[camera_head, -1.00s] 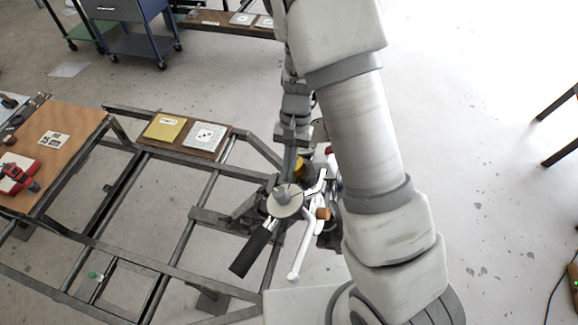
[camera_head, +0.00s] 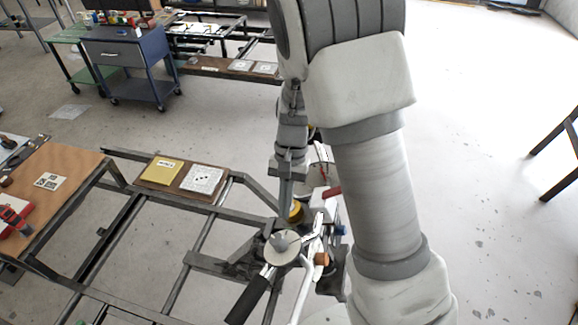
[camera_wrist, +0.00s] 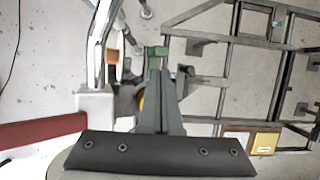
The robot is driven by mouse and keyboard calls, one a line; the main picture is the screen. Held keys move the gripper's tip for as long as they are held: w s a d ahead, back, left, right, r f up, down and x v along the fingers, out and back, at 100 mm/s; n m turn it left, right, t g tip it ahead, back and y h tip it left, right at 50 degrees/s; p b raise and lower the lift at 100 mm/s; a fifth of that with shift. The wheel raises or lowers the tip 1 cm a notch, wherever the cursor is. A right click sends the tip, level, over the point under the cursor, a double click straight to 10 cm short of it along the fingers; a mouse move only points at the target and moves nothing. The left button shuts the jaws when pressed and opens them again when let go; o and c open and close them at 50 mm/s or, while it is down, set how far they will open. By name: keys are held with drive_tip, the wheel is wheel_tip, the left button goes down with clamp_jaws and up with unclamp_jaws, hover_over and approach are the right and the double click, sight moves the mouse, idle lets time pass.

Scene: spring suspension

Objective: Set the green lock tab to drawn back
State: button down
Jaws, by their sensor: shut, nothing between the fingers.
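A green piece, which looks like the lock tab (camera_wrist: 156,51), shows in the wrist view just beyond my fingertips. My gripper (camera_wrist: 168,76) is shut and empty, with its tips close to the green piece; I cannot tell whether they touch it. In the head view my gripper (camera_head: 286,203) points down behind the spring suspension's round grey disc (camera_head: 283,247), and the green tab cannot be made out there. Whether the tab is drawn back cannot be told.
White tubes and an orange-brown block (camera_head: 321,259) stand right beside my gripper. A yellow round part (camera_head: 296,212) is close to the fingers. A dark red bar (camera_wrist: 40,131) shows in the wrist view. The metal frame (camera_head: 190,240) spreads left, with a wooden board (camera_head: 143,184) on it.

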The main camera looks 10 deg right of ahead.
drive_tip(key=v, duration=1.2)
drive_tip(key=shift+r, duration=0.35)
drive_tip(key=s+d+r+n+t, duration=0.2)
drive_tip(key=s+d+r+t, duration=0.2)
drive_tip(key=s, duration=0.4)
drive_tip(key=s+d+r+n+t+h, duration=0.1)
drive_tip(key=s+d+r+n+t, duration=0.1)
drive_tip(key=s+d+r+t, duration=0.3)
drive_tip(key=s+r, duration=0.2)
drive_tip(key=s, duration=0.1)
drive_tip(key=shift+s+t+h, duration=0.25)
drive_tip(key=shift+t+h, duration=0.05)
drive_tip(key=shift+t, duration=0.1)
drive_tip(key=shift+r, duration=0.1)
